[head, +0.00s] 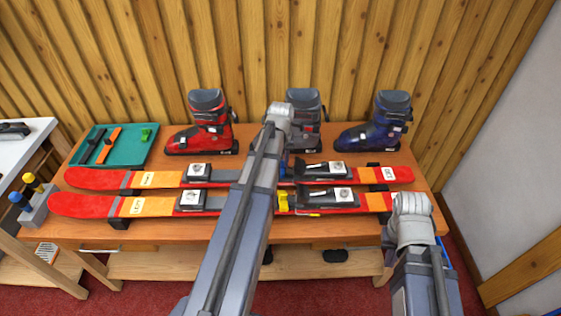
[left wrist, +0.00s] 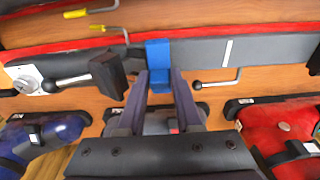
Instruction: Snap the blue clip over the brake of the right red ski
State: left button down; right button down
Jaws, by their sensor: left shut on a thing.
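Two red skis lie side by side across the bench, the near ski (head: 100,206) and the far ski (head: 115,178). Each has black bindings. In the left wrist view my left gripper (left wrist: 160,75) is shut on the blue clip (left wrist: 158,55). The clip is at the grey plate of the far ski (left wrist: 245,50), between the heel piece (left wrist: 108,72) and a thin brake arm (left wrist: 215,85). I cannot tell whether it is seated. In the head view my left arm hides its gripper. My right arm (head: 415,240) is at the bench's right front; its fingers do not show clearly.
A yellow clip (head: 283,200) is on the near ski. Red (head: 205,135), grey (head: 306,125) and blue (head: 377,133) boots stand behind the skis. A green tray (head: 130,155) with small parts is at the back left. A grey holder (head: 36,212) stands left.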

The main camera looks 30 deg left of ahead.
pick_arm(q)
jog(key=shift+f+b, duration=0.6)
jog(key=shift+f, duration=0.1)
jog(key=shift+r, duration=0.15)
jog(key=c, duration=0.5)
grip_release()
jog(key=shift+d, duration=0.1)
jog(key=o, duration=0.5)
